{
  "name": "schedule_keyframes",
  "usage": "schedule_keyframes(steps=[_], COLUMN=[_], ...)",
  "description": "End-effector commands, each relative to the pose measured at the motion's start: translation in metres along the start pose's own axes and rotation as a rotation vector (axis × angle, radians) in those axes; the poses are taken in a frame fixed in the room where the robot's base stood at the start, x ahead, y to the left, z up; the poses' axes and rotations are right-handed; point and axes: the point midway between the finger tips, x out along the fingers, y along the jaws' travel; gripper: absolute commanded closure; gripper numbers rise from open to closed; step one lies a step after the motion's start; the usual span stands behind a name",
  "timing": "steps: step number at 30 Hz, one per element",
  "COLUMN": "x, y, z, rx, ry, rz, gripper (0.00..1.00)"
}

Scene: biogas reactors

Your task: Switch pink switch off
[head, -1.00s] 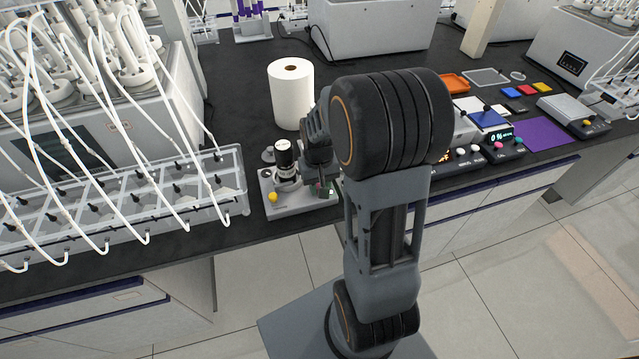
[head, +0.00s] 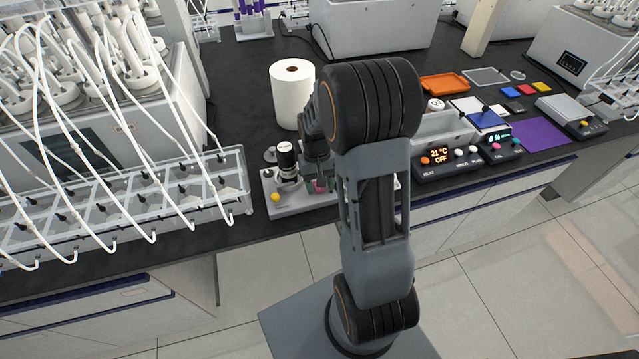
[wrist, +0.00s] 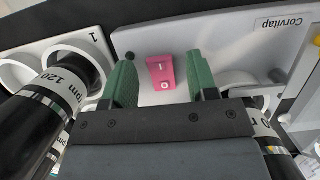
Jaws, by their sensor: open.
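The pink switch (wrist: 161,72) is a small rocker on a pale device panel (wrist: 210,45) marked "Corvitap". It bears an "I" mark on the far half and an "O" mark on the half closer to my gripper; which half is pressed I cannot tell. My gripper (wrist: 162,84) is open and empty, with one green finger on each side of the switch in the picture. In the head view a bit of pink (head: 320,186) shows at my gripper (head: 321,181), over the grey device base (head: 295,208); my arm hides part of it.
Black cylinders with white bands, one marked "120" (wrist: 63,78), stand close to my gripper in the wrist view. The head view shows a yellow knob (head: 276,197), a paper roll (head: 292,95), a tubing rack (head: 232,180) and a control box reading "21 °C OFF" (head: 439,156).

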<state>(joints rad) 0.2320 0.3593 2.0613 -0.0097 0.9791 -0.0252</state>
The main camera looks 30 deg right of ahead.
Motion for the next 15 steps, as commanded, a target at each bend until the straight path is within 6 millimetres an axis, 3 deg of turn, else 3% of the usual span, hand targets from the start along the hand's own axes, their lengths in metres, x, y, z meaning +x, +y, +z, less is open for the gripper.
schedule_keyframes(steps=[8, 15], x=[-0.011, -0.056], y=[0.000, 0.000], z=[-0.001, -0.001], rx=[0.000, 0.000], ry=[0.004, 0.006], rz=[0.000, 0.000], gripper=[0.47, 0.47])
